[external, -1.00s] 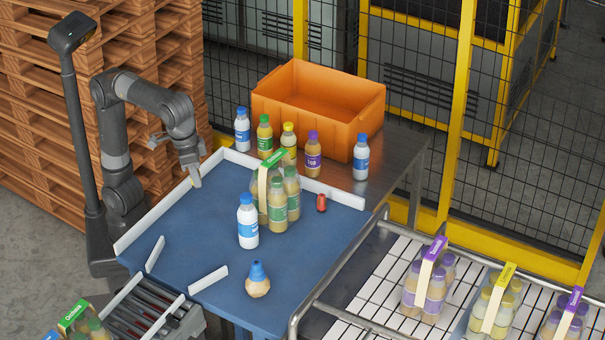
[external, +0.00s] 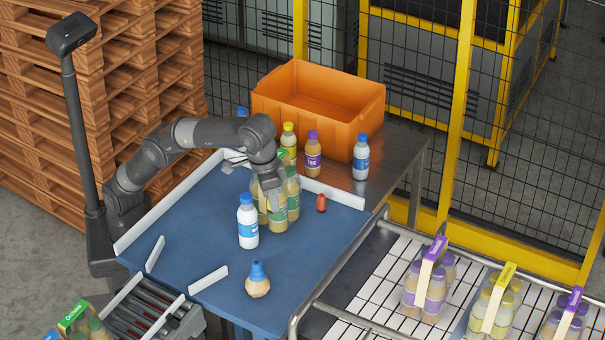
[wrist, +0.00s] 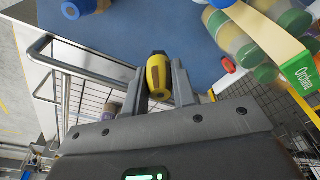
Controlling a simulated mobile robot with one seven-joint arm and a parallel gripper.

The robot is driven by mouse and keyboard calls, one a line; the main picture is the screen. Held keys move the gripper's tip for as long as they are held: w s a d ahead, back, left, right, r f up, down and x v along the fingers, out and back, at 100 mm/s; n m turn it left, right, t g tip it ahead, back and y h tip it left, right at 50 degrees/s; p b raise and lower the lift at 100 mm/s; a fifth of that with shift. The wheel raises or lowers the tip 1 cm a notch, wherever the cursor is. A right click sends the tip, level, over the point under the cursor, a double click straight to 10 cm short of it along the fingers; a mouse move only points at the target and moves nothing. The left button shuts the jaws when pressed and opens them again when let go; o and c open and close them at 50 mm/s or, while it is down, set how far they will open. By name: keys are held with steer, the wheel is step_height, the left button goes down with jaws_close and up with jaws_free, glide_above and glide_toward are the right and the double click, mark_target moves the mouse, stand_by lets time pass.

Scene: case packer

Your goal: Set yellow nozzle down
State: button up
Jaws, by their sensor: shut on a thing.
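The yellow nozzle (wrist: 158,76), with a dark end, sits between the two fingers of my gripper (wrist: 160,88) in the wrist view. My gripper is shut on it. In the external view my gripper (external: 270,188) is in front of or over the green-labelled bottle pack on the blue table mat (external: 190,235). I cannot make out the nozzle there. Whether the gripper touches the pack cannot be told from this view.
The green-labelled bottle pack (external: 292,200) stands beside a blue-capped white bottle (external: 248,228). An orange crate (external: 345,125) stands behind. The mat's left part is clear.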

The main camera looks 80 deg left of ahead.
steer(key=shift+d+f, duration=0.8)
steer(key=shift+f, duration=2.15)
steer(key=w+a+f, duration=0.1)
steer(key=w+f, duration=0.1)
steer(key=w, duration=0.1)
steer(key=w+a+f, duration=0.1)
steer(key=w+f, duration=0.1)
steer(key=w, duration=0.2)
steer(key=w+a+f, duration=0.1)
steer(key=w+f, duration=0.2)
steer(key=w, duration=0.1)
steer(key=shift+w+a, duration=0.25)
steer(key=shift+a, duration=0.05)
steer(key=shift+w+f, duration=0.1)
steer(key=shift+f, duration=1.95)
steer(key=o, duration=1)
steer(key=shift+f, duration=0.15)
